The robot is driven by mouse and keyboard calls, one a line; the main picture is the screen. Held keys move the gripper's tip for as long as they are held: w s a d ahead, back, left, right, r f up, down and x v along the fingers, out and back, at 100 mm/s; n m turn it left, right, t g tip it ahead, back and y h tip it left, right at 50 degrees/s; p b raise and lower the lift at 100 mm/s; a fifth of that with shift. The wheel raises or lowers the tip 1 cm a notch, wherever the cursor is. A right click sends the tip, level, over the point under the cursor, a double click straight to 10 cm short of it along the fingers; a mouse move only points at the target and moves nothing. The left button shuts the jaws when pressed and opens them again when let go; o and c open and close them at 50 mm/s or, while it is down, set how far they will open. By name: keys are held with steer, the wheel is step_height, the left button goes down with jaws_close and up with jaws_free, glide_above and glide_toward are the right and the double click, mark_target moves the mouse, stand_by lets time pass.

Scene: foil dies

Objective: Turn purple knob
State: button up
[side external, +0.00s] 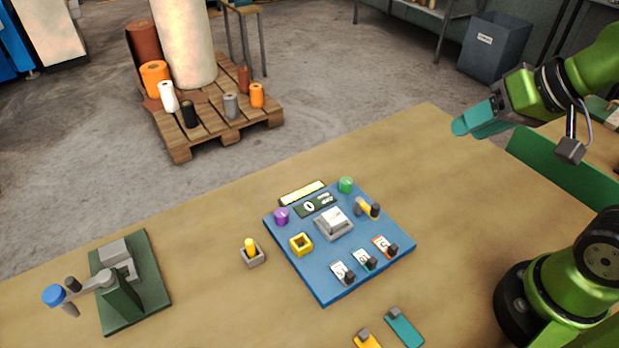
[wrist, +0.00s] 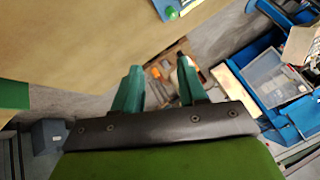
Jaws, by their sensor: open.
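The purple knob (side external: 281,215) stands at the left corner of the blue panel (side external: 325,285) on the table. My gripper (side external: 462,126) is in the air over the right part of the table, well to the right of the panel and apart from the knob. In the wrist view my gripper's two teal fingers (wrist: 158,85) are spread with nothing between them. The wrist view shows only a corner of the panel with the green knob (wrist: 172,13); the purple knob is out of that view.
The panel also carries a green knob (side external: 345,185), a grey-white block (side external: 333,222), a yellow square socket (side external: 301,243) and several black-handled switches. A yellow peg (side external: 250,246) in a grey holder stands left of it. A green-based fixture (side external: 125,285) is further left. Table space right of the panel is clear.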

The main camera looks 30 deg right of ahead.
steer(key=shift+o, duration=0.3)
steer(key=shift+o, duration=0.9)
steer(key=shift+a, duration=0.15)
steer(key=n+g+h, duration=0.2)
steer(key=n+g, duration=0.5)
steer(key=n, duration=0.1)
glide_above(283, 214)
step_height(283, 214, down, 5)
step_height(283, 214, down, 16)
steer(key=shift+f, duration=0.2)
jaws_close()
